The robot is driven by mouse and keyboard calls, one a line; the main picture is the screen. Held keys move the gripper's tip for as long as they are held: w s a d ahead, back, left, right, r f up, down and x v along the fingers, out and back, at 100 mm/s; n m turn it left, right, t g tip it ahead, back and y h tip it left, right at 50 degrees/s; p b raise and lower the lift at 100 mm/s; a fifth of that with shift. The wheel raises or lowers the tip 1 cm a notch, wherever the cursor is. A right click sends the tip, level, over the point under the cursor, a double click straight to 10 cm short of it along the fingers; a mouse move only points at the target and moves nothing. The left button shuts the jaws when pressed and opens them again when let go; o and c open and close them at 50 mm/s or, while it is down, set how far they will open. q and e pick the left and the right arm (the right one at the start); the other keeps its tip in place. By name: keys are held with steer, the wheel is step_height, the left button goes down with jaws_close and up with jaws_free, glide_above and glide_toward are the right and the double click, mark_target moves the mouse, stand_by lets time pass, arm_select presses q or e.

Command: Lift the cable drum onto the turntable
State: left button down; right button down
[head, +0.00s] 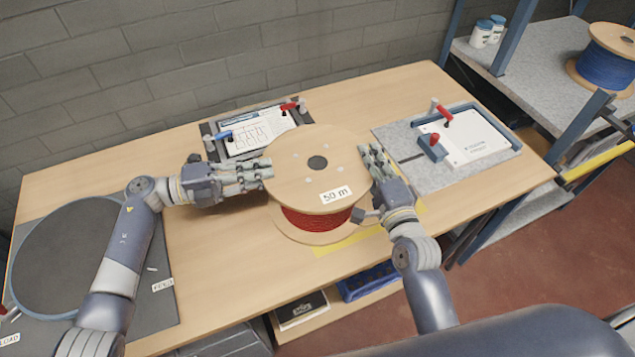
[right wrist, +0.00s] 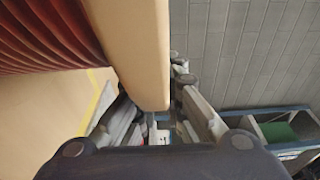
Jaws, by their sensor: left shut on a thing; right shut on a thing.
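The cable drum (head: 300,165) has pale wooden flanges, red cable and a "50 m" label. It stands with its flat side up at the middle of the table, over a yellow-marked area. My left gripper (head: 262,178) is shut on the drum's upper flange from the left. My right gripper (head: 370,170) is shut on the flange from the right; the right wrist view shows the flange edge (right wrist: 140,60) between its fingers (right wrist: 150,110). Whether the drum touches the table I cannot tell. The dark round turntable (head: 75,255) lies empty on a grey mat at the table's left end.
A grey board with a white sheet and red-handled clamps (head: 475,140) is at the right. A shelf at the far right holds a blue cable drum (head: 605,60). Bare tabletop (head: 215,250) lies between drum and turntable.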

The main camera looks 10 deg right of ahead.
steer(key=shift+d+r+p, duration=0.1)
steer(key=shift+r+p, duration=2.4)
steer(key=shift+r, duration=0.15)
